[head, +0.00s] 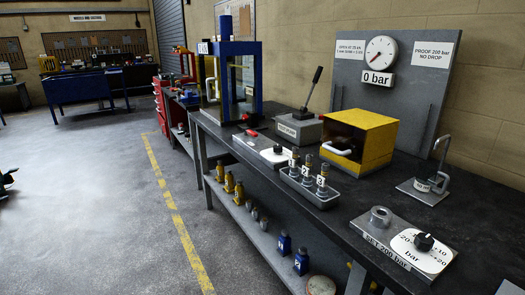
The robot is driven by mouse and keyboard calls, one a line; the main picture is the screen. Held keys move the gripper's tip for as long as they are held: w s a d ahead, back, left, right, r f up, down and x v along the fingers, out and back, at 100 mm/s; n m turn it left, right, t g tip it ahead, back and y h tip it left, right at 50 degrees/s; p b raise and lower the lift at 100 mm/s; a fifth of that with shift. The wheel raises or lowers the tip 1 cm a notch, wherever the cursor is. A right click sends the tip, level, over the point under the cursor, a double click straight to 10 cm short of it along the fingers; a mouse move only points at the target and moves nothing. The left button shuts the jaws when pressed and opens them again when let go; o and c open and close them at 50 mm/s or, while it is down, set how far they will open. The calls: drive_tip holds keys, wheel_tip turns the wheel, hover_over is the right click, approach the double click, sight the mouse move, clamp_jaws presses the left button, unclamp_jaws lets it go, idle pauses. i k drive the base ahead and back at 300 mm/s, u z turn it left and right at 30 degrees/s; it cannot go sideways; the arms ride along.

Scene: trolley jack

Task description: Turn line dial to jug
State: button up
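A small white plate with a black knob (278,150) lies on the dark workbench near its front edge, left of the numbered parts. It may be the line dial; any markings on it are too small to read, so I cannot tell where its knob points. A larger dial (424,242) with a black knob sits on a metal plate at the front right, marked with plus and minus numbers and "bar". A label there reads "SET 200 bar". No jug label is legible in the head view. My gripper is not in view.
A grey tray (318,197) holds numbered fittings. Behind are a yellow box (377,145) with a white handle, a lever unit (299,128) and a gauge (381,54) above "0 bar". A blue press frame (232,85) stands left. The floor left of the bench (100,200) is clear.

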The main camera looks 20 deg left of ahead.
sight(277, 149)
drive_tip(key=u, duration=0.4)
drive_tip(key=k, duration=1.1)
drive_tip(key=u, duration=1.05)
drive_tip(key=i, duration=1.15)
drive_tip(key=z, duration=0.65)
drive_tip(key=i, duration=1.1)
drive_tip(key=z, duration=0.75)
